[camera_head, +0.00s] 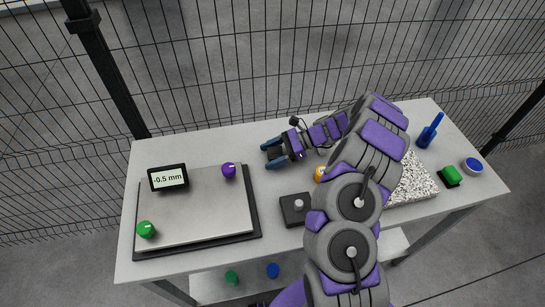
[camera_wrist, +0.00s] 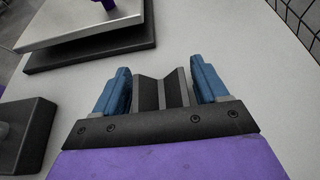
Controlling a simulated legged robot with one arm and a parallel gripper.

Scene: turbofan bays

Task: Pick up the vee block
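The vee block (camera_wrist: 148,94) is dark grey with a V-shaped groove. In the wrist view it sits between the two blue fingers of my gripper (camera_wrist: 162,86), close to both. I cannot tell whether the fingers press on it or stand just clear. In the head view my gripper (camera_head: 272,156) is low over the back middle of the table, pointing left. There the block is too small and dark to make out between the fingers. Whether it rests on the table is also unclear.
The grey table (camera_head: 205,148) has a plate (camera_head: 195,207) at left with a display (camera_head: 168,177) and knobs. A dark block with a knob (camera_head: 293,211) is at front middle. A speckled slab (camera_head: 412,184), blue tool (camera_head: 430,131) and green item (camera_head: 451,175) stand right. A wire fence runs behind.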

